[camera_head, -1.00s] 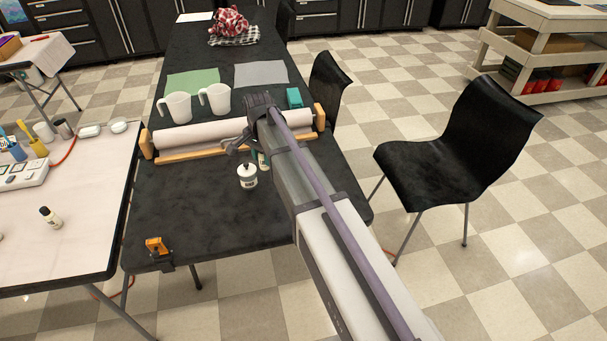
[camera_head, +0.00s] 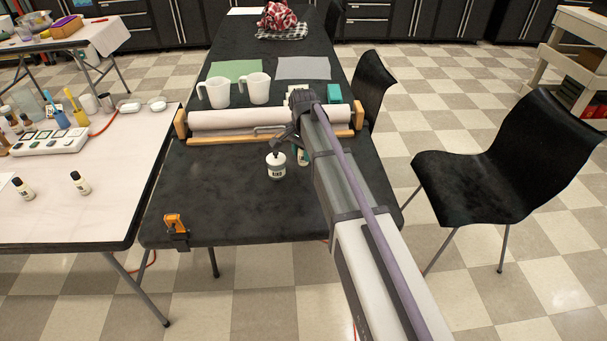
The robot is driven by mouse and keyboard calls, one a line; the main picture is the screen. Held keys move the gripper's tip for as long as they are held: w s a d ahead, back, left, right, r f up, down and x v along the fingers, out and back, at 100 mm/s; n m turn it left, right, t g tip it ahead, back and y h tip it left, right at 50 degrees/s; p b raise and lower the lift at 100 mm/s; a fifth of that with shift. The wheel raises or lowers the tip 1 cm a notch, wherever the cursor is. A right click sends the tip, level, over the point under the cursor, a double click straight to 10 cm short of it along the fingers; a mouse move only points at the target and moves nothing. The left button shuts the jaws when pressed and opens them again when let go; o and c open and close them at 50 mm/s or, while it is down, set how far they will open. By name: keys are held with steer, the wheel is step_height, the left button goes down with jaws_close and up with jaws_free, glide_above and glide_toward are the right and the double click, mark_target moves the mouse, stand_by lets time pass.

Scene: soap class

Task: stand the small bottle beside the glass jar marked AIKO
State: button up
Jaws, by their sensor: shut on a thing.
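My gripper (camera_head: 295,146) is just behind and to the right of the jar, over the table, and is shut. A small bottle with a pale and green label (camera_head: 303,157) shows at the gripper, partly hidden by my arm. It looks held, close to the jar's right and apart from it in the picture. I cannot tell whether its base touches the table.
A white roller on a wooden frame (camera_head: 228,120) lies behind the jar. Two white jugs (camera_head: 214,94) and a teal block (camera_head: 334,92) stand beyond. An orange clamp (camera_head: 175,224) grips the front edge. Two other small bottles (camera_head: 80,183) stand on the white table.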

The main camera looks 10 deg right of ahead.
steer(key=shift+f, duration=0.25)
step_height(320, 180, down, 4)
steer(key=b, duration=0.3)
steer(key=shift+b, duration=0.3)
steer(key=shift+r, duration=0.3)
steer(key=shift+f, duration=0.2)
steer(key=o, duration=0.9)
steer(key=shift+o, duration=0.2)
step_height(320, 180, up, 13)
steer(key=p, duration=1.2)
steer(key=shift+f+p, duration=0.15)
steer(key=shift+p, duration=0.25)
steer(key=s+r+n+p, duration=0.1)
steer(key=s+n, duration=0.9)
steer(key=s, duration=1.7)
steer(key=shift+r+n, duration=0.2)
steer(key=shift+n, duration=0.1)
